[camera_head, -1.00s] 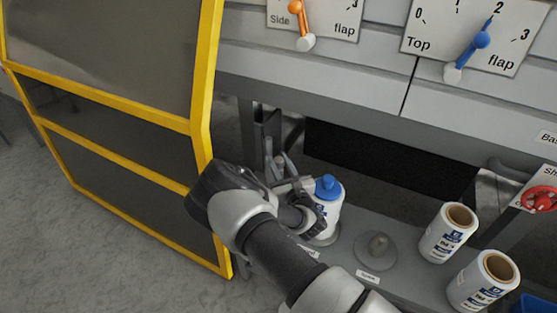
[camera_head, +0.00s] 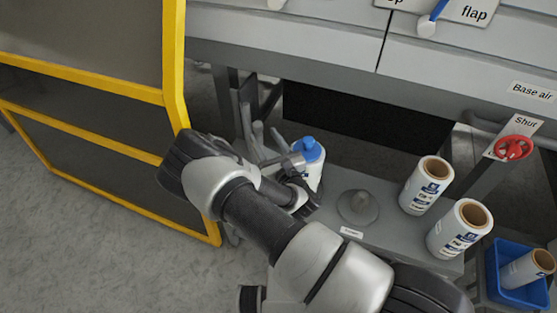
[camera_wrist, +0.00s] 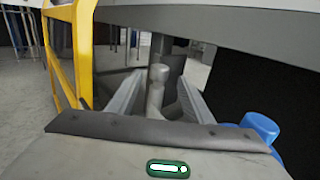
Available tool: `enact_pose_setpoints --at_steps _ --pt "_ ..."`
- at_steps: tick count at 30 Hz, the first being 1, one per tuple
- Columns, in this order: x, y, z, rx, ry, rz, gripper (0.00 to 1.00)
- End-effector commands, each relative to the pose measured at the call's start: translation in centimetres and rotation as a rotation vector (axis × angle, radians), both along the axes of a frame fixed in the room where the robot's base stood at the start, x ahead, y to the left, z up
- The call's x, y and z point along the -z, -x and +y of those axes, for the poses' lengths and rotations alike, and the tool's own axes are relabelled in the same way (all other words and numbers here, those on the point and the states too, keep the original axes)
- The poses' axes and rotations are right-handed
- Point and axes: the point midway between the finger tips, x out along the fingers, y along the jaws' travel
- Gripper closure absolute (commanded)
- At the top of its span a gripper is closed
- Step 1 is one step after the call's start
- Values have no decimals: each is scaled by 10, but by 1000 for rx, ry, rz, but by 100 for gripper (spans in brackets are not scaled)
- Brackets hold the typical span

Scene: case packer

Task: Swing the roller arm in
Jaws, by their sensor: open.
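A grey upright post with a rounded knob (camera_wrist: 157,85), which looks like the roller arm's handle, stands between my gripper's two ribbed fingers in the wrist view. My gripper (camera_wrist: 160,92) is open around it, with gaps visible on both sides. In the head view my gripper (camera_head: 266,132) is partly hidden behind my wrist, beside a white roll with a blue cap (camera_head: 307,150). The blue cap (camera_wrist: 260,127) also shows at the right of the wrist view. The rest of the roller arm cannot be made out clearly.
A yellow-framed guard panel (camera_head: 175,75) stands close on the left. A bare grey spindle (camera_head: 358,206) and two white rolls (camera_head: 425,185) (camera_head: 460,230) are on the grey shelf. A blue bin (camera_head: 517,290) holds another roll. A red valve handle (camera_head: 514,148) is at right.

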Motion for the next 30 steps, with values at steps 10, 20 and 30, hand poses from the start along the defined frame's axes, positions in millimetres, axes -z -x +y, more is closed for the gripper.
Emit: enact_pose_setpoints --at_steps 10,20,30 --pt "1 74 -36 2 4 3 53" --pt "0 101 -48 1 1 0 53" --pt "0 102 -48 1 1 0 53"
